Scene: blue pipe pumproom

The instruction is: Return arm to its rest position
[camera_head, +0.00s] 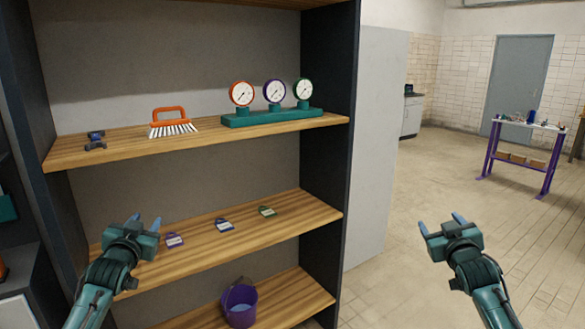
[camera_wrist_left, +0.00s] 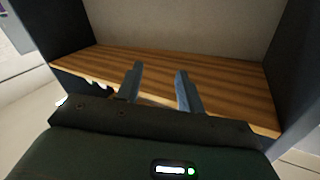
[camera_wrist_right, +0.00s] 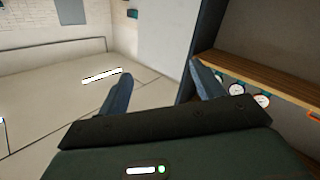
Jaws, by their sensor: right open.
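My left gripper (camera_head: 146,221) is in front of the middle shelf of the rack, to the left of the small tags. Its fingers are apart with nothing between them, as the left wrist view (camera_wrist_left: 160,70) also shows. My right gripper (camera_head: 440,222) is held up over the open floor to the right of the rack. Its fingers are apart and empty, and the right wrist view (camera_wrist_right: 161,70) shows only floor and wall between them. Both arms come in from the bottom of the head view.
The rack's upper shelf (camera_head: 200,146) bears an orange brush (camera_head: 170,122), a small dark object (camera_head: 95,140) and a green stand with three gauges (camera_head: 272,117). The middle shelf (camera_head: 300,214) bears three tags (camera_head: 224,225). A purple bucket (camera_head: 239,304) stands below.

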